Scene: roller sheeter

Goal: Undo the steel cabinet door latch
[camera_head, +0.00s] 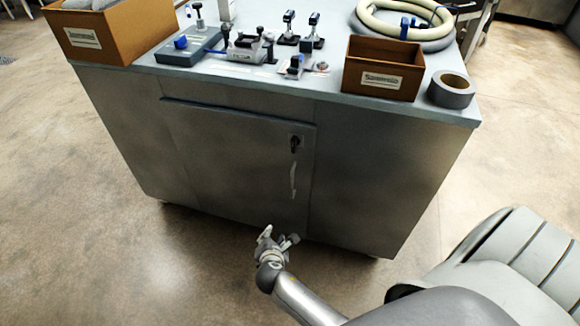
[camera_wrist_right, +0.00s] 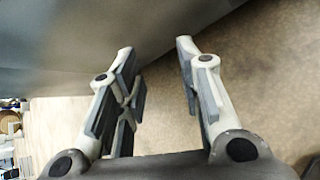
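The steel cabinet (camera_head: 370,150) stands in front of me, with a flat door (camera_head: 230,160) in its front that looks closed. The door's dark latch (camera_head: 294,143) sits near the door's upper right edge, above a pale vertical strip. My right gripper (camera_head: 279,236) is low in front of the cabinet, below and apart from the latch. In the right wrist view its two fingers (camera_wrist_right: 160,80) are spread with nothing between them, and the cabinet's grey face (camera_wrist_right: 60,45) lies beyond. The latch does not show in that view. My left gripper is not in view.
On the cabinet top are an open brown box (camera_head: 383,68) and a grey tape roll (camera_head: 451,89) at the right, a larger box (camera_head: 120,30) at the left, and clamps and a coiled hose (camera_head: 405,20) behind. The floor (camera_head: 100,240) before the cabinet is clear.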

